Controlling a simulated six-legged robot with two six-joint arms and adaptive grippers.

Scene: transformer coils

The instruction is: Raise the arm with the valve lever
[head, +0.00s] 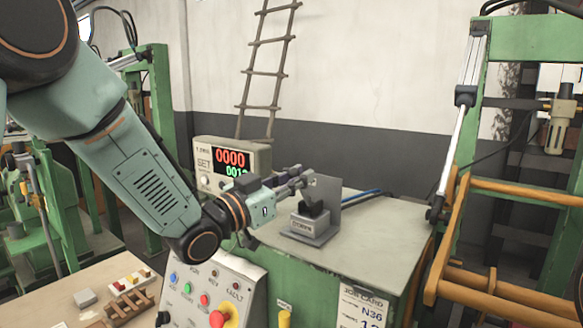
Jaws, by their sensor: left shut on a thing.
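The valve (311,222) is a small grey block with a labelled front and a black part on top. It stands on the green cabinet's grey top, before an upright grey plate (328,192). My left gripper (299,181) reaches in from the left, just above and left of the valve. Its fingers are shut at the lever, whose gripped part is hidden by the fingers. My right gripper is not in view. At the right stands a green machine frame (473,95) with a slanted silver cylinder (464,95) and orange-brown bars (500,292).
A counter box (232,158) with red and green digits stands behind my left wrist. A control panel (215,295) with several buttons is below it. A wooden rack (128,302) lies on the bench at lower left. The cabinet top (375,235) is clear to the valve's right.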

